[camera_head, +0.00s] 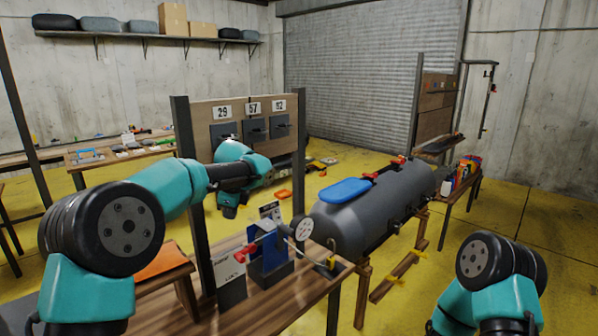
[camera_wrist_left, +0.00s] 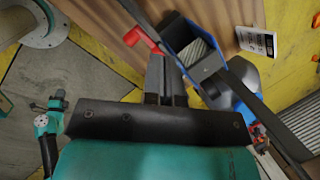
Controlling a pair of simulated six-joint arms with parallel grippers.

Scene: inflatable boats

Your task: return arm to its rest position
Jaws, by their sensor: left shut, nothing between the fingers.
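My left arm (camera_head: 125,225) comes in from the left in the head view, in teal and black. It is bent, and its wrist is in front of the upright board with number plates. The fingertips are hard to make out in the head view. In the left wrist view, my left gripper (camera_wrist_left: 166,78) is shut with nothing held. Its fingers point over the wooden bench, close to a red part (camera_wrist_left: 140,38) and a blue holder (camera_wrist_left: 190,40). Only a bent part of my right arm (camera_head: 495,275) shows at the lower right; its gripper is out of view.
The wooden bench (camera_head: 290,300) carries the blue holder (camera_head: 268,258) and a white card (camera_head: 227,270). The number board (camera_head: 240,110) stands behind on dark posts. A grey boat tube (camera_head: 365,215) with a blue pad (camera_head: 345,190) lies to the right. Yellow floor is open beyond.

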